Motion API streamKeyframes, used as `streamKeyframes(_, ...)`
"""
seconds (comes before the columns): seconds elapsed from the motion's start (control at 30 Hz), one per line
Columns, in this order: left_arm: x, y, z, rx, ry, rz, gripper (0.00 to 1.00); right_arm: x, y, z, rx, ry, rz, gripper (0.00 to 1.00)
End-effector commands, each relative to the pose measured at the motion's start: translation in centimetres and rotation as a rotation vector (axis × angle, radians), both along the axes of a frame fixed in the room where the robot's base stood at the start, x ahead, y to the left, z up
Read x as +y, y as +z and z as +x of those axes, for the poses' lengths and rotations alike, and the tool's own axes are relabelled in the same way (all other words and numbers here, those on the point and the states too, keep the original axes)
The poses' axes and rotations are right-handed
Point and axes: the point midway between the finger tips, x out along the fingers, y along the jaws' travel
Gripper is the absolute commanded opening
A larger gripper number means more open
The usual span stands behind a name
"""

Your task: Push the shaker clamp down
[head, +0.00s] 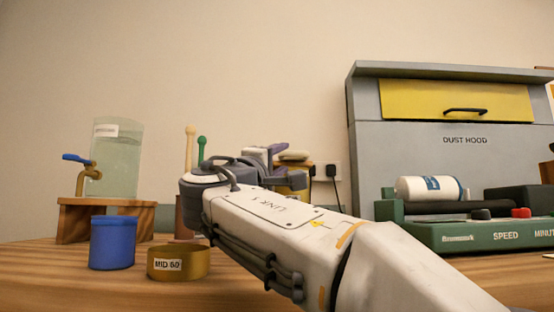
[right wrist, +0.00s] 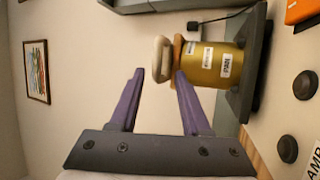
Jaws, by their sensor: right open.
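The green shaker (head: 460,238) stands at the right of the table in the head view, under the dust hood. A white bottle (head: 428,189) lies on its side on it. A dark bar (head: 445,207) lies along the shaker below the bottle, and a red piece (head: 521,212) sits near its right end. I cannot tell for sure which part is the clamp. My right gripper (head: 283,160) is left of the shaker and apart from it. In the right wrist view its purple fingers (right wrist: 160,76) are spread and empty. My left gripper is out of view.
A gold labelled jar (right wrist: 228,64) is just beyond my right fingertips. A blue cup (head: 111,243), a brass MID 60 ring (head: 178,263) and a glass tank (head: 119,160) with a tap stand at left. The grey dust hood (head: 400,155) stands behind the shaker.

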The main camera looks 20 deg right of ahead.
Motion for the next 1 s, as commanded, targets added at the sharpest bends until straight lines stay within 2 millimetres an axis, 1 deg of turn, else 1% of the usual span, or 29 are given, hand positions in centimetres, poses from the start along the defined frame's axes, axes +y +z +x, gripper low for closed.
streamKeyframes(0.3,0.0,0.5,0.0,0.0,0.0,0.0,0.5,3.9,-2.2,-4.4,0.002,0.007,-0.003,0.47)
streamKeyframes(0.5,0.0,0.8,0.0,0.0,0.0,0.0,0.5,5.5,-3.2,-6.1,0.001,0.006,-0.002,0.47)
streamKeyframes(0.63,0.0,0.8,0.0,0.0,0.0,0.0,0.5,5.7,-3.5,-6.6,0.001,0.002,-0.002,0.47)
streamKeyframes(1.0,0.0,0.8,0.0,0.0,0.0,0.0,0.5,5.7,-3.5,-6.6,0.001,0.001,-0.001,0.47)
